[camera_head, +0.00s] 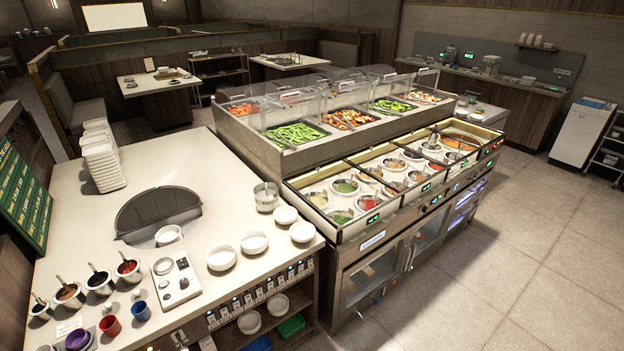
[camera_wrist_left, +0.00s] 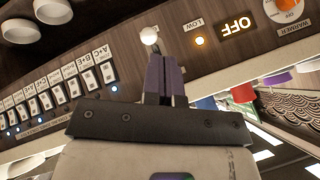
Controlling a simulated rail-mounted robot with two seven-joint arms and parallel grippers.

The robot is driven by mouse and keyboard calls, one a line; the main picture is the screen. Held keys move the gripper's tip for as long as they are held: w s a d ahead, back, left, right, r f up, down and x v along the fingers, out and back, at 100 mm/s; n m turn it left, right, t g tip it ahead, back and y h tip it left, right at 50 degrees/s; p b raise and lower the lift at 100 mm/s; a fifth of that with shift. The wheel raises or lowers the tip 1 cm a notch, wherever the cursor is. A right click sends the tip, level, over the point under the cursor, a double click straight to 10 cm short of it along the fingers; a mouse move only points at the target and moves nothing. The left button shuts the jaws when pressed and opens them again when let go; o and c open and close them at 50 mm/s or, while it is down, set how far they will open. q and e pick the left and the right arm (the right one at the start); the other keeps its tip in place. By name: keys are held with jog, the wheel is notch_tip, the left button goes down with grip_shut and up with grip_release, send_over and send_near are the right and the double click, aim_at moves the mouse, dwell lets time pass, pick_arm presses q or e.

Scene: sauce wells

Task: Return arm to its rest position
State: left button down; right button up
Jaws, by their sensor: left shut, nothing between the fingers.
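My left gripper (camera_wrist_left: 164,78) shows in the left wrist view. Its two dark fingers are together with nothing between them. It points at the wood-look front panel (camera_wrist_left: 215,62) of the counter, which appears upside down. Neither gripper shows in the head view, and my right gripper is in no view.
The counter (camera_head: 95,215) holds white bowls (camera_head: 254,243), sauce pots (camera_head: 99,283), cups (camera_head: 110,326) and a stack of white dishes (camera_head: 101,160). A food bar (camera_head: 350,245) with sauce wells stands to the right. The floor (camera_head: 520,270) right of it is clear.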

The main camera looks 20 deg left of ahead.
pick_arm(q)
jog(key=w+d+r+m+t+h, duration=0.15)
jog(key=w+d+r+m, duration=0.35)
jog(key=d+r, duration=0.55)
jog(key=s+d+r+m+t+h, duration=0.2)
jog(key=s+d+r+m+h, duration=0.15)
jog(key=d+r, duration=0.55)
jog(key=s+d+r+h, duration=0.1)
jog(key=s+d+r, duration=0.2)
jog(key=s, duration=0.3)
jog(key=s+d+r+h, duration=0.1)
jog(key=s+d+r, duration=0.2)
jog(key=s, duration=0.3)
jog(key=s+d+f+n+g+h, duration=0.1)
jog(key=s+f, duration=0.2)
jog(key=s, duration=0.4)
jog(key=s+d+f+g, duration=0.1)
jog(key=s+f+g, duration=0.15)
jog(key=s, duration=0.35)
jog(key=w+p+v, duration=0.2)
jog(key=p+v, duration=0.8)
jog(key=p, duration=0.1)
jog(key=w+r+p+v, duration=0.1)
jog(key=w+p+v, duration=0.2)
jog(key=p+v, duration=0.8)
jog(key=shift+w+r+t+p, duration=0.2)
jog(key=shift+r+t+p, duration=0.2)
jog(key=shift+p, duration=0.15)
